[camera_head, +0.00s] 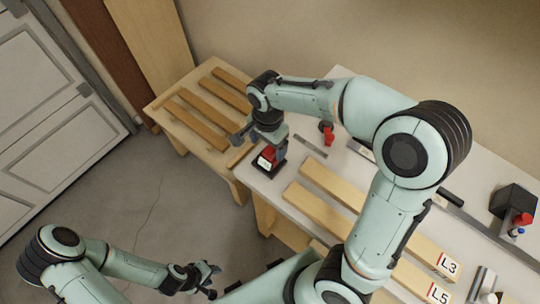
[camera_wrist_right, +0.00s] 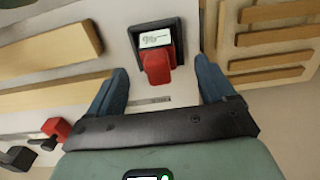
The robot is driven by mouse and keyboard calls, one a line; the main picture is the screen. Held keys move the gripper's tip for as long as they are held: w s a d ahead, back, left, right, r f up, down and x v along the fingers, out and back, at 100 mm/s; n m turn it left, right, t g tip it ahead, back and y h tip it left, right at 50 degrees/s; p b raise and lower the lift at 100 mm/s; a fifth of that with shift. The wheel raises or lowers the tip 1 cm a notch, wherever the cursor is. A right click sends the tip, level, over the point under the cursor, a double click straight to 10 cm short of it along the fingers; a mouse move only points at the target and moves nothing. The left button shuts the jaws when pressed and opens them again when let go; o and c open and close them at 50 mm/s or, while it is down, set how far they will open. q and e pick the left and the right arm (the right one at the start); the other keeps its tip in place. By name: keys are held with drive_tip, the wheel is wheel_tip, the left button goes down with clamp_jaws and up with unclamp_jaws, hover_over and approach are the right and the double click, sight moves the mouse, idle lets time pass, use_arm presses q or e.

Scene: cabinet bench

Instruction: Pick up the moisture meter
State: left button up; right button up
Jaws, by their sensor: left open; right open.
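The moisture meter (camera_head: 268,158) appears to be the red device with a pale display and black surround, at the left end of the white bench. In the right wrist view the moisture meter (camera_wrist_right: 157,62) lies ahead, with its red body pointing toward my gripper. My right gripper (camera_head: 257,138) is above it, open and empty. In the wrist view the right gripper's blue fingers (camera_wrist_right: 160,72) stand apart, one to each side of the red body. I cannot tell how high they are. My left gripper (camera_head: 205,280) is open and empty over the floor, away from the bench.
A slatted wooden table (camera_head: 175,105) adjoins the bench on the left. A red tool (camera_head: 328,135) and a flat metal strip (camera_head: 310,147) lie nearby. A black box (camera_head: 513,202) stands far right.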

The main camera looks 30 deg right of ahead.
sight(270, 149)
drive_tip(key=f, duration=0.5)
drive_tip(key=shift+d, duration=0.3)
drive_tip(key=shift+r, duration=0.1)
drive_tip(key=c, duration=1.2)
drive_tip(key=shift+c, duration=0.2)
drive_tip(key=shift+r, duration=0.15)
use_arm(q)
drive_tip(key=w+r+p, duration=0.2)
drive_tip(key=w, duration=0.1)
drive_tip(key=shift+r, duration=0.4)
use_arm(e)
wheel_tip(270, 149, up, 20)
